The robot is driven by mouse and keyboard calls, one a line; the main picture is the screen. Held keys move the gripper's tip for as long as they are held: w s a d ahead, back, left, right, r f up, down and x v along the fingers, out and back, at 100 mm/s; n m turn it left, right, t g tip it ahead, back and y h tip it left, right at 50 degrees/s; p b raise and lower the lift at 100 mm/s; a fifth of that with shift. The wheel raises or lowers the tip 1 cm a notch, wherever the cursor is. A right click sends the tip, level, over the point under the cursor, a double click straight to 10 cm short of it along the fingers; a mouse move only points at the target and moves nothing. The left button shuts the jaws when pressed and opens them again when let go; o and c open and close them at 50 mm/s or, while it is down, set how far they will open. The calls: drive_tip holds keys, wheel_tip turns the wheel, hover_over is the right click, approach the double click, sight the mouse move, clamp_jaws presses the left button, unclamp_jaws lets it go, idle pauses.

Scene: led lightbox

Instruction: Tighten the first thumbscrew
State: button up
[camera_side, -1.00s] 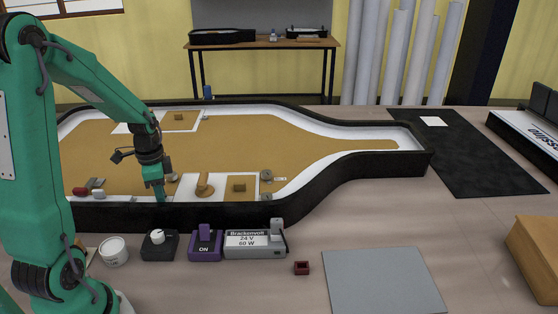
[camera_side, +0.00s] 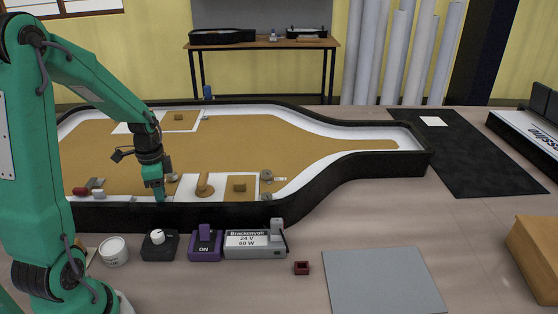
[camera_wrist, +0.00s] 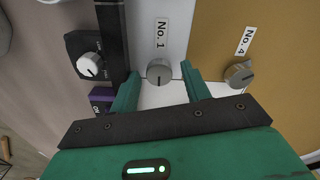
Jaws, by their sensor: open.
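The first thumbscrew (camera_wrist: 159,71) is a grey round knob with a dark line across its top, on a white strip beside the label "No. 1" (camera_wrist: 161,34). My gripper (camera_wrist: 160,73) is open, with one green finger on each side of this thumbscrew in the wrist view. Small gaps show between the fingers and the knob; I cannot tell the height of the fingertips over it. In the side view my gripper (camera_side: 160,190) points down at the near wall of the lightbox (camera_side: 330,180) and hides the first thumbscrew.
Another thumbscrew (camera_wrist: 239,73), by the label "No. 4", sits right of the right finger. A dimmer box with a white knob (camera_side: 158,238), a purple switch (camera_side: 205,243) and a power supply (camera_side: 254,244) stand in front of the lightbox. A wooden knob (camera_side: 204,185) stands inside.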

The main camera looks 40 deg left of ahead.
drive_tip(key=shift+s+d+f+n, duration=0.1)
drive_tip(key=shift+n, duration=0.3)
drive_tip(key=n, duration=0.4)
drive_tip(key=shift+n, duration=0.3)
drive_tip(key=n, duration=0.5)
drive_tip(key=shift+n, duration=0.3)
drive_tip(key=n, duration=0.5)
drive_tip(key=shift+n, duration=0.3)
drive_tip(key=n, duration=0.5)
drive_tip(key=shift+n, duration=0.3)
wheel_tip(320, 180, up, 8)
drive_tip(key=shift+r, duration=0.1)
drive_tip(key=s+d+r+m+t, duration=0.2)
drive_tip(key=s+d+r+m, duration=0.1)
drive_tip(key=d+m, duration=0.5)
drive_tip(key=s+d+r+m+t, duration=0.3)
drive_tip(key=d+r+m, duration=0.3)
drive_tip(key=d, duration=0.5)
drive_tip(key=shift+d+m+t, duration=0.2)
drive_tip(key=shift+m+t, duration=0.1)
drive_tip(key=shift+m, duration=0.9)
